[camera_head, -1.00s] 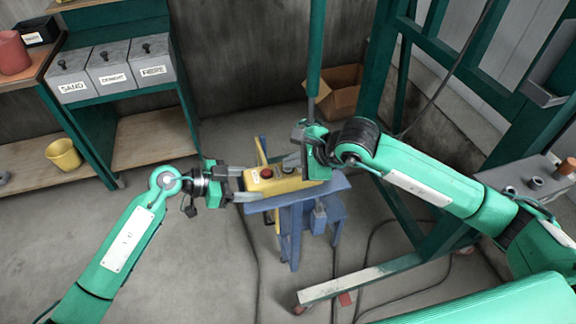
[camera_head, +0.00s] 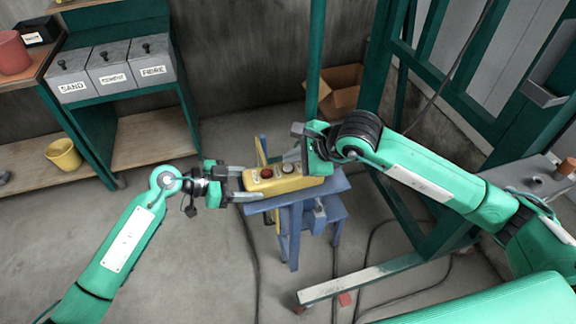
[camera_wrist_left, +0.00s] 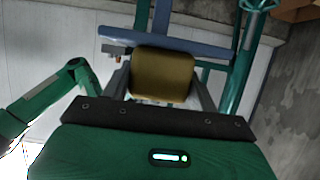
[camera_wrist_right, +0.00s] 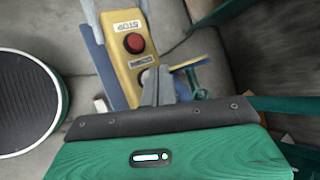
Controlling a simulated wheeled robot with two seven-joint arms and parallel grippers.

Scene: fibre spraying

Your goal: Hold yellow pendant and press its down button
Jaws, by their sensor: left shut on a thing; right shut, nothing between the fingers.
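My left gripper (camera_head: 247,184) is shut on the pendant's left end, and the left wrist view shows the yellow end (camera_wrist_left: 162,75) between the fingers. My right gripper (camera_head: 304,160) is shut and empty over the pendant's right part. In the right wrist view its fingertips (camera_wrist_right: 152,74) overlap the face just below the DOWN label (camera_wrist_right: 142,62), partly hiding the button there. I cannot tell whether they touch it.
The blue stand (camera_head: 291,225) is under the pendant. A green frame rises at the right, with a pale foot bar (camera_head: 365,279) across the floor. Cables lie on the floor. Labelled bins (camera_head: 112,68) and a yellow bucket (camera_head: 63,154) are at the left. A cardboard box (camera_head: 346,88) is behind.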

